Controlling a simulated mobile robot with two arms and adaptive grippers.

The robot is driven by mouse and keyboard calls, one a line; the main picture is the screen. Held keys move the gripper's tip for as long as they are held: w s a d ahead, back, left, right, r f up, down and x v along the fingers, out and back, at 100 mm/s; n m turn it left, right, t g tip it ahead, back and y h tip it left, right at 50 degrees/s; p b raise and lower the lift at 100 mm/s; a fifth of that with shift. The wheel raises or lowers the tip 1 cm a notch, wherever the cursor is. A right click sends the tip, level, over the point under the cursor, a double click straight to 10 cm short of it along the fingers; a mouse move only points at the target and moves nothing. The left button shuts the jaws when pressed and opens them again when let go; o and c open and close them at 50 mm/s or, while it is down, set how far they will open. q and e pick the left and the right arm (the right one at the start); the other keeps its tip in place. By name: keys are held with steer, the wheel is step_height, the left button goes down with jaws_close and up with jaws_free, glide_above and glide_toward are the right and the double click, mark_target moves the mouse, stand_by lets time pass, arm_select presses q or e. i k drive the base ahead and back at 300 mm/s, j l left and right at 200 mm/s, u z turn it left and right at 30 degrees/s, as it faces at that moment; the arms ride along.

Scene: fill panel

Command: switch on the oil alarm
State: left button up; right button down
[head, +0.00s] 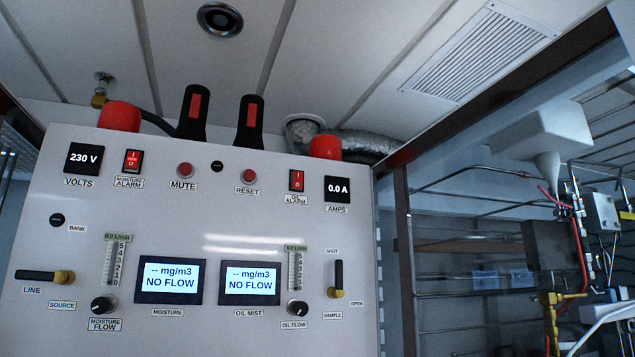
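The oil alarm switch (296,181) is a small red rocker marked I and O in a dark frame. It sits at the upper right of the pale panel (215,220), left of the amps display (337,189). I cannot tell which side of the rocker is pressed. The moisture alarm switch (132,161), a similar red rocker at the upper left, looks brighter. Neither of my grippers shows in the head view, and nothing covers the oil alarm switch.
Red mute (185,170) and reset (249,176) buttons lie between the switches. Two black upright pieces with red inserts and two red domes (120,116) line the panel's top edge. Moisture (170,280) and oil mist (249,283) screens read NO FLOW. Pipes and wiring stand at right.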

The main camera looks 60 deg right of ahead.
mark_target(298, 176)
steer(key=z, duration=1.8)
